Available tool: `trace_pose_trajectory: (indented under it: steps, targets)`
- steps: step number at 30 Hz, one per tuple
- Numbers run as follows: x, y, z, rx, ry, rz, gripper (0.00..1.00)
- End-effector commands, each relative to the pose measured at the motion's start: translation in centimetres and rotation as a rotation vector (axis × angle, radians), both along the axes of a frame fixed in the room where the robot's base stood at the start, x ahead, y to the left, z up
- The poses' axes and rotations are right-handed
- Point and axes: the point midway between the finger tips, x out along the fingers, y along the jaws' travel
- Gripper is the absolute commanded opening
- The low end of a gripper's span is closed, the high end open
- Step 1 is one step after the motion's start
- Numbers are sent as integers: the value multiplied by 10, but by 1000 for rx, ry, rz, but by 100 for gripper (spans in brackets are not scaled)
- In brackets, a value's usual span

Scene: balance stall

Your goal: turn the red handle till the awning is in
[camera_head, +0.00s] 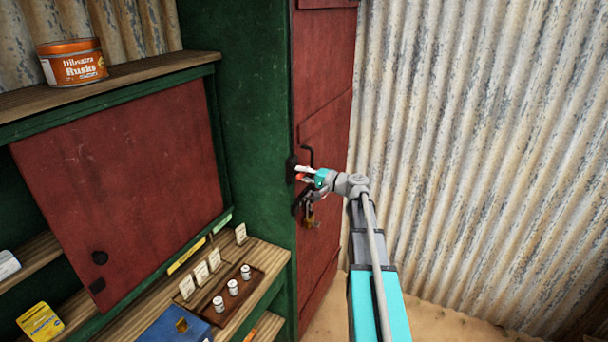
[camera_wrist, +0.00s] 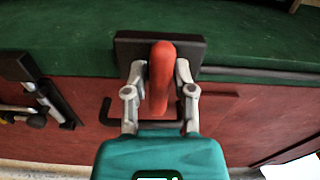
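The red handle (camera_wrist: 161,75) stands out from a dark square plate (camera_wrist: 128,49) on the green post, in the wrist view. My gripper (camera_wrist: 161,70) has one grey finger on each side of it, with the fingertips close against its sides. It looks shut on the handle. In the head view my gripper (camera_head: 303,174) is at the edge of the green post, and only a bit of the red handle (camera_head: 301,178) shows beside the fingers. The awning cannot be made out in either view.
A red door (camera_head: 322,130) with a black latch and a brass padlock (camera_head: 309,218) is right beside my gripper. A counter with a wooden tray (camera_head: 243,287) of small weights lies lower left. A corrugated wall (camera_head: 480,150) fills the right. Sandy floor (camera_head: 440,310) lies below.

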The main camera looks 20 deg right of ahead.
Motion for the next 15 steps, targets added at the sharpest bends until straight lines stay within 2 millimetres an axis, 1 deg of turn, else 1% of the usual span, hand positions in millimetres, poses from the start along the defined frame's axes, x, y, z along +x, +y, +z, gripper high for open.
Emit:
trace_pose_trajectory:
  steps: [1, 3, 4, 15]
  targets:
    - [2, -1, 1, 2, -1, -1, 44]
    - [1, -1, 1, 1, -1, 0, 57]
    - [1, 0, 1, 0, 0, 0, 60]
    - [-1, 0, 0, -2, 1, 3, 60]
